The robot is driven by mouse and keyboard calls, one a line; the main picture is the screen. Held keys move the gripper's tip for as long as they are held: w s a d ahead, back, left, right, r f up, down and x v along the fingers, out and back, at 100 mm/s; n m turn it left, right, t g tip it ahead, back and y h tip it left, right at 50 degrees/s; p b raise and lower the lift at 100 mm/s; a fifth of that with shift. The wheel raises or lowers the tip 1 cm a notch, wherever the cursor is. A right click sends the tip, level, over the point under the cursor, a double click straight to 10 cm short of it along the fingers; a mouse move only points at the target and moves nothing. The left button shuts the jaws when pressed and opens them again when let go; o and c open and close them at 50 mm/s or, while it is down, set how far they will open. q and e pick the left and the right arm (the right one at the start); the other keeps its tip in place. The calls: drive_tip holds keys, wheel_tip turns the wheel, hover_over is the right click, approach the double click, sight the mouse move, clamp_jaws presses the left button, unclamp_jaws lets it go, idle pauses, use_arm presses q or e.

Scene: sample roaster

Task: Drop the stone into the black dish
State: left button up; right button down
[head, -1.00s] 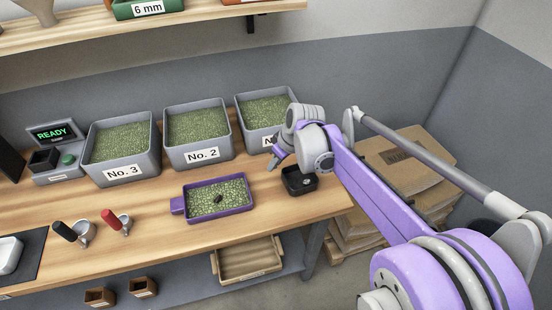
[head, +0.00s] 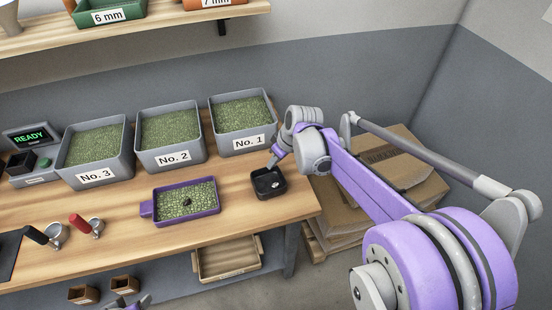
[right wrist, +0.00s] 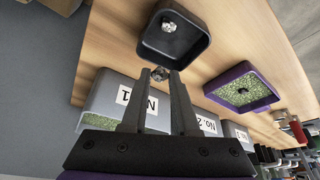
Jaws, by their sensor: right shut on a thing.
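The black dish (head: 266,194) stands on the bench near its right end, and a pale stone lies in it. It also shows at the top of the right wrist view (right wrist: 180,43). My right gripper (right wrist: 161,75) is shut on a stone (right wrist: 160,74), small, grey and held between the fingertips. In the head view my right gripper (head: 273,163) is just above the dish's back edge, and the held stone is hard to make out. A purple tray (head: 160,220) of green beans holds a dark stone (head: 187,202). My left gripper (head: 133,303) barely shows at the bottom edge.
Grey bins No. 1 (head: 243,144), No. 2 (head: 172,159) and No. 3 (head: 95,178) stand along the back of the bench. Two handled scoops lie at the front left. Stacked sacks (head: 385,165) stand right of the bench. Bench between tray and dish is clear.

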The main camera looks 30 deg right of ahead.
drive_tip(key=shift+f+b, duration=1.45)
drive_tip(key=shift+f, duration=1.3)
use_arm(q)
drive_tip(key=f, duration=0.1)
drive_tip(key=s+f, duration=0.1)
drive_tip(key=f, duration=0.2)
drive_tip(key=shift+s+f, duration=0.15)
drive_tip(key=shift+s, duration=0.15)
use_arm(e)
drive_tip(key=c, duration=0.6)
unclamp_jaws()
drive_tip(key=shift+r, duration=0.1)
use_arm(q)
drive_tip(key=shift+w+r+p, duration=0.2)
drive_tip(key=shift+r+p, duration=0.3)
drive_tip(key=shift+r, duration=0.1)
use_arm(e)
drive_tip(key=v, duration=1)
drive_tip(key=shift+s+r, duration=0.2)
drive_tip(key=shift+r, duration=0.15)
drive_tip(key=s+a+f+m, duration=0.1)
drive_tip(key=s+a+f, duration=0.3)
drive_tip(key=s+a, duration=0.2)
drive_tip(key=s+a+f+m+t+h, duration=0.1)
drive_tip(key=s+a+f, duration=0.4)
drive_tip(key=s, duration=0.5)
drive_tip(key=shift+a+f+m, duration=0.2)
drive_tip(key=shift+a+m, duration=0.15)
drive_tip(key=shift+m, duration=0.35)
